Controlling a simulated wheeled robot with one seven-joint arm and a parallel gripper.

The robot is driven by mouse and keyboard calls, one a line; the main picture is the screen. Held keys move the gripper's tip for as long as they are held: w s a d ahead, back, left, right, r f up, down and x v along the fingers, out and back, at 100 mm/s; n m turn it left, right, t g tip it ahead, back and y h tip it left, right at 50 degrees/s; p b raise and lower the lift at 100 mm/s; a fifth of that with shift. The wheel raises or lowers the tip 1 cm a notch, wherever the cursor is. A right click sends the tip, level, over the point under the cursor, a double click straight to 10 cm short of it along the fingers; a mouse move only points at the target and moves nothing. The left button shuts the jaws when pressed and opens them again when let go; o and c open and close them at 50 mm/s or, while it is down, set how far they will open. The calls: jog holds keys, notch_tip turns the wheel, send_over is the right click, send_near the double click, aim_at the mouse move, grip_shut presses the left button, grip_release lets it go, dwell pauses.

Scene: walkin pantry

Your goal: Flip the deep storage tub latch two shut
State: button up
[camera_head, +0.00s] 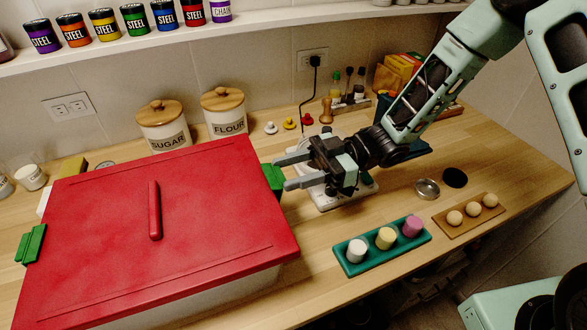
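The deep storage tub has a red lid (110,215) with a raised bar handle and a pale body (215,300) below it. One green latch (273,179) is on the tub's right side. Another green latch (31,244) is on its left side. No label shows which is latch two. My gripper (281,174) is at the right latch, its two fingers apart and pointing left at it. The fingertips overlap the latch's right edge in view; I cannot tell whether they touch it. Nothing is visibly held.
Sugar (164,126) and flour (224,112) canisters stand behind the tub. A white device (335,198) lies under my gripper. A teal tray (383,246) with three small cups and a wooden egg holder (468,216) are at right. A shelf of cans (136,20) hangs above.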

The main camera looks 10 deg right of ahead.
jog(key=shift+s+a+r+h+p, duration=0.15)
jog(key=shift+a+r+h+p, duration=0.2)
jog(key=shift+r+h+p, duration=0.4)
jog(key=shift+a+f+h+p, duration=0.1)
jog(key=shift+a+h+p, duration=0.1)
jog(key=shift+h+p, duration=0.3)
jog(key=shift+a+f+t, duration=0.1)
jog(key=shift+t, duration=0.2)
jog(key=o, duration=1)
